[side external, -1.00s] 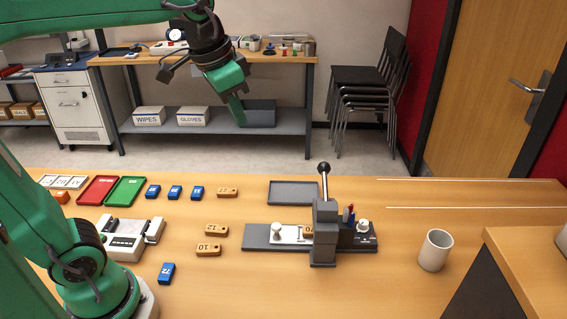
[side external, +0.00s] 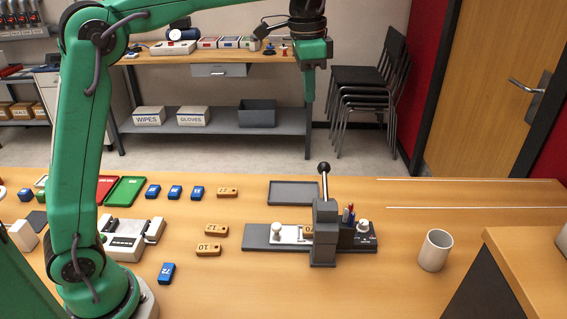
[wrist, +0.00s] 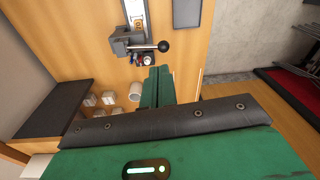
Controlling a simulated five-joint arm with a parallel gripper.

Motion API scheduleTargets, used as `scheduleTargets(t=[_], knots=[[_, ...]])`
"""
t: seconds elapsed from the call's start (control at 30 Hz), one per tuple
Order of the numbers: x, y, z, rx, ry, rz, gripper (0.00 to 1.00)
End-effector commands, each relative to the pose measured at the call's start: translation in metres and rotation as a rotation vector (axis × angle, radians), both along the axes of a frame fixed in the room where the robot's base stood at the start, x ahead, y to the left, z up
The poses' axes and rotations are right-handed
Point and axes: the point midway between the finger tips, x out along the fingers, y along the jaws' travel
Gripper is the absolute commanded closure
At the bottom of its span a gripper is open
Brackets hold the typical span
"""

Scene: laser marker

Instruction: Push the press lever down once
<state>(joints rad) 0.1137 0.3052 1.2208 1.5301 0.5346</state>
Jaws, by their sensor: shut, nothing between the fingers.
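In the wrist view the lever's knob (wrist: 164,46) is above my fingertips in the picture. My gripper (side external: 308,100) is green, points down and is shut and empty. It is higher than the lever knob and apart from it. In the wrist view its fingers (wrist: 156,72) lie side by side. A wooden tag (side external: 307,231) sits at the press, partly hidden by its column.
A grey cup (side external: 435,250) stands right of the press. A grey tray (side external: 294,193) lies behind it. Wooden tags (side external: 208,249) and blue tags (side external: 166,273) lie to the left. The table in front of the press is clear.

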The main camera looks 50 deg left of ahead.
Motion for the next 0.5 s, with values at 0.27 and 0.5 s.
scheduleTargets(t=[0.27, 0.5], knots=[[0.032, -0.013, -0.014, 0.011, 0.058, -0.093, 1.00], [0.044, -0.018, -0.020, 0.016, 0.081, -0.132, 1.00]])
